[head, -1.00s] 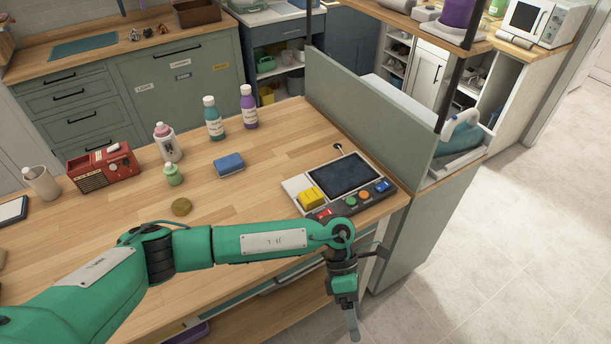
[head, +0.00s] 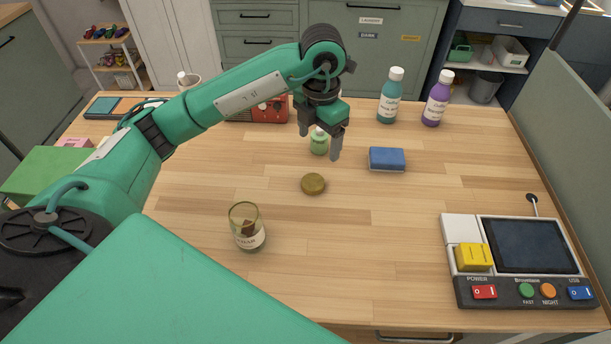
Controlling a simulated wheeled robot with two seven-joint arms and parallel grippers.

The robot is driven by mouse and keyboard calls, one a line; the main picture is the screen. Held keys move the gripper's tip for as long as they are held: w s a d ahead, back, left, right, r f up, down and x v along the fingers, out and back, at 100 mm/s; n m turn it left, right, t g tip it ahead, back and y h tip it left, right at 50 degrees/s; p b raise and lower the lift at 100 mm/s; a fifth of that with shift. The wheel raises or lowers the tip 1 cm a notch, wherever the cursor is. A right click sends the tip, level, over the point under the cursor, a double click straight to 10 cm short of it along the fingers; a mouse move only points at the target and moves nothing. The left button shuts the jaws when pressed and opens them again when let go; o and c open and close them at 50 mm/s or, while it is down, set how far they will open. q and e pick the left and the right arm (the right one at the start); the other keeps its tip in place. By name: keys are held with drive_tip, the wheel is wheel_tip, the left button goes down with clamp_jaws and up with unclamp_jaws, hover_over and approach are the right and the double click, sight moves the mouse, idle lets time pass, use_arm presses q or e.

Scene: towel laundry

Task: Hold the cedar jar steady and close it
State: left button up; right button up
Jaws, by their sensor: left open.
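The cedar jar (head: 246,228) is a small clear glass with a label and something brown inside. It stands open on the wooden table, nearest to me. A round olive-brown lid (head: 313,184) lies flat on the table, to the right of the jar and farther back. My left gripper (head: 321,145) is open, fingers pointing down, over the table behind the lid. A small green bottle (head: 319,143) shows between its fingers; I cannot tell whether they touch it. My right gripper is not in view.
A blue sponge (head: 387,159) lies right of the gripper. A teal bottle (head: 390,97) and a purple bottle (head: 437,99) stand at the back. A red radio (head: 262,109) is partly hidden by my arm. A control panel (head: 520,262) is at right. The front middle table (head: 350,270) is clear.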

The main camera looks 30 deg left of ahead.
use_arm(q)
drive_tip(key=p, duration=0.2)
hover_over(315, 181)
wheel_tip(315, 181, down, 7)
drive_tip(key=shift+f, duration=0.7)
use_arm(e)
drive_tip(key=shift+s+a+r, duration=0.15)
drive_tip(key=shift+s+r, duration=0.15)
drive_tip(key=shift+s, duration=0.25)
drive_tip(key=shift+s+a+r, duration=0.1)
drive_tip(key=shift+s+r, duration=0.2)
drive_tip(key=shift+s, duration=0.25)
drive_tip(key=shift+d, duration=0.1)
